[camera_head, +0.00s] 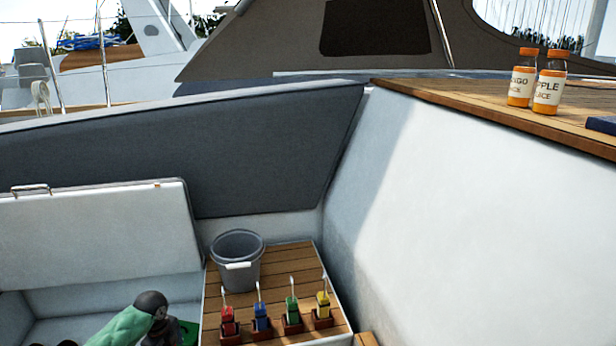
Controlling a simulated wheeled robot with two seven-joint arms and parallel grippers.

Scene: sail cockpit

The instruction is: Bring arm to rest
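A part of an arm, green with a dark rounded joint (150,304), shows at the bottom left edge; it comes in from the left, so I take it as my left arm. It bends downward at the joint, over the open locker beside the wooden-topped seat. No fingertips of my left gripper show; the bottom edge of the picture cuts off that area. My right arm and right gripper are not in the picture.
A grey bucket (236,264) stands on the slatted wooden seat (285,262). In front of it are several small holders, including red (229,322) and yellow (323,305) ones. Two juice bottles (522,82) (548,84) stand on the upper right deck. A raised white lid (100,235) is at left.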

